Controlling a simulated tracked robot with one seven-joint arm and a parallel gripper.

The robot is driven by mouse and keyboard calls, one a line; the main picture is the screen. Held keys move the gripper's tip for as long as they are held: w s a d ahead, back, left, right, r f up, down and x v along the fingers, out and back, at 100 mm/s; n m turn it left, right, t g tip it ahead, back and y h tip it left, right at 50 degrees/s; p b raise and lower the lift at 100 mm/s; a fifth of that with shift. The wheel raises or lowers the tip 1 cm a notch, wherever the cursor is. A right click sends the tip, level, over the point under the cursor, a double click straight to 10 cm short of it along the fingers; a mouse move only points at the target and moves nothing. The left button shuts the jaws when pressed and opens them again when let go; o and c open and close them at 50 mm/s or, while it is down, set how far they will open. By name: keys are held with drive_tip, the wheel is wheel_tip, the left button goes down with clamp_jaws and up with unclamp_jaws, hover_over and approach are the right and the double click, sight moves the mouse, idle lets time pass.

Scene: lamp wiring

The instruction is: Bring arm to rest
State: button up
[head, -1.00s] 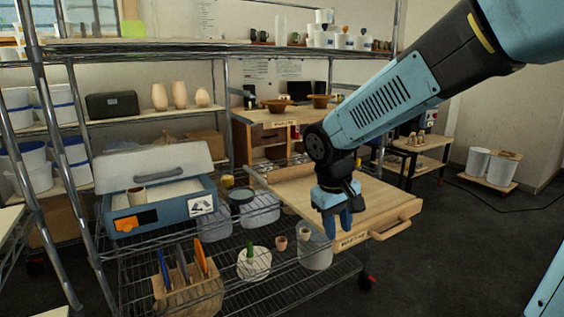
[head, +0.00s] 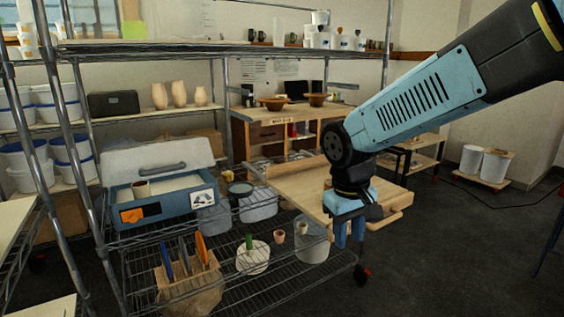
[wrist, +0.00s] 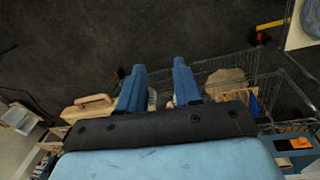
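My gripper (head: 350,238) hangs from my blue and black arm on the right of the head view, its fingers pointing down. It is just in front of a pale wooden board (head: 300,187) with a handle, and right of the wire rack. In the wrist view my gripper (wrist: 158,75) has its two blue fingers apart. No object is held between them; dark floor and part of the rack show beyond.
A wire rack (head: 225,290) holds a blue box (head: 160,200), a tool holder (head: 190,290) and several small pots. A wooden cabinet (head: 262,135) stands behind. Two white bins (head: 495,167) are at the far right. Dark floor (head: 450,250) lies open on the right.

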drive_tip(key=s+d+r+m+t+y, duration=0.1)
drive_tip(key=s+d+r+m+t, duration=0.3)
drive_tip(key=s+d+r, duration=0.4)
drive_tip(key=shift+s+d+r, duration=0.3)
drive_tip(key=shift+d+r, duration=0.1)
drive_tip(key=shift+d, duration=0.35)
